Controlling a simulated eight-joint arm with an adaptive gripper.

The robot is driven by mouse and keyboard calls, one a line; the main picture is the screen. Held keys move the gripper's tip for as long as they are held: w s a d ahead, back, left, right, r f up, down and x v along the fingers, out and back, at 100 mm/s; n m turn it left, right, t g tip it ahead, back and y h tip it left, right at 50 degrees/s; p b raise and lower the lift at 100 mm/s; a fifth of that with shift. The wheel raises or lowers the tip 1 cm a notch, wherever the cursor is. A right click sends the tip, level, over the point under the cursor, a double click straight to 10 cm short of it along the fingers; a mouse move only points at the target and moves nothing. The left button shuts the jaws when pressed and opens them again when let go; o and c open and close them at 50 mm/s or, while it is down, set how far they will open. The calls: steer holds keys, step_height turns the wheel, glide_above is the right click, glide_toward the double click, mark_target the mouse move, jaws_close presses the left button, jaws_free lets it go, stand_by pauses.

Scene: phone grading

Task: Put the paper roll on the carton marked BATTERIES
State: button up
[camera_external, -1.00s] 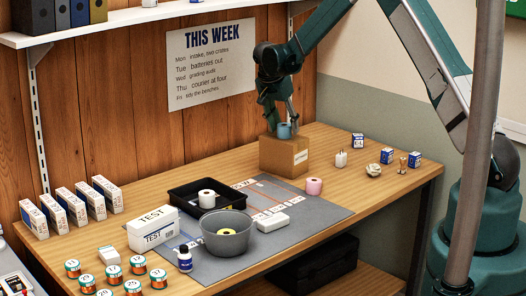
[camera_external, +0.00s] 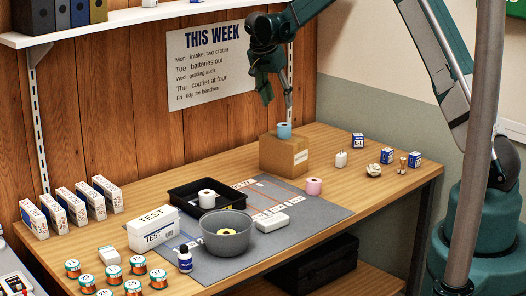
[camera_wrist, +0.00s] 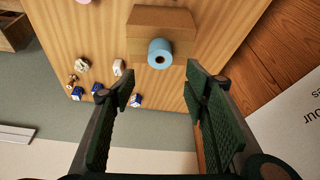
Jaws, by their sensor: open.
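A light blue roll (camera_external: 284,131) stands upright on top of a brown carton (camera_external: 282,156) at the back of the bench. The carton has a small pale label on its right face, too small to read. My gripper (camera_external: 278,103) is open and empty above the roll, apart from it. In the wrist view the blue roll (camera_wrist: 160,54) and carton (camera_wrist: 143,19) lie beyond the open fingers (camera_wrist: 160,82). Other rolls are a pink one (camera_external: 314,186), a white one (camera_external: 207,199) in the black tray, and a yellow one (camera_external: 228,232) in the grey bowl.
The black tray (camera_external: 178,202), grey bowl (camera_external: 216,247) and a TEST box (camera_external: 152,233) stand on or beside the grey mat (camera_external: 325,215). Small blue-and-white boxes (camera_external: 387,156) are at the right. Wire spools (camera_external: 138,265) are at the front left. The wooden wall is close behind the carton.

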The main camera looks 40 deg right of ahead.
steer(key=shift+r, duration=0.1)
stand_by(0.6)
steer(key=s+a+r+n+t+y, duration=0.1)
steer(key=s+a+r+n, duration=0.2)
steer(key=s+a+r, duration=0.35)
steer(key=s+a+r+n+t, duration=0.1)
steer(key=s+a+r+n, duration=0.15)
steer(key=s+r, duration=0.55)
steer(key=s+a+r+n+t+y, duration=0.1)
steer(key=s+a+r+n, duration=0.1)
steer(key=s+a+r, duration=0.45)
steer(key=s+a+f+n+t, duration=0.1)
steer(key=s+a+n, duration=0.1)
steer(key=s, duration=0.8)
steer(key=s+a+f+n+t+y, duration=0.1)
steer(key=s+a+n, duration=0.2)
steer(key=s, duration=0.8)
steer(key=s+a+f+n+t+y, duration=0.1)
steer(key=s+a+f+n, duration=0.1)
steer(key=s, duration=0.8)
steer(key=shift+s+a+n, duration=0.25)
steer(key=shift+a+n, duration=0.4)
steer(key=shift+a, duration=0.5)
steer(key=shift+f, duration=0.2)
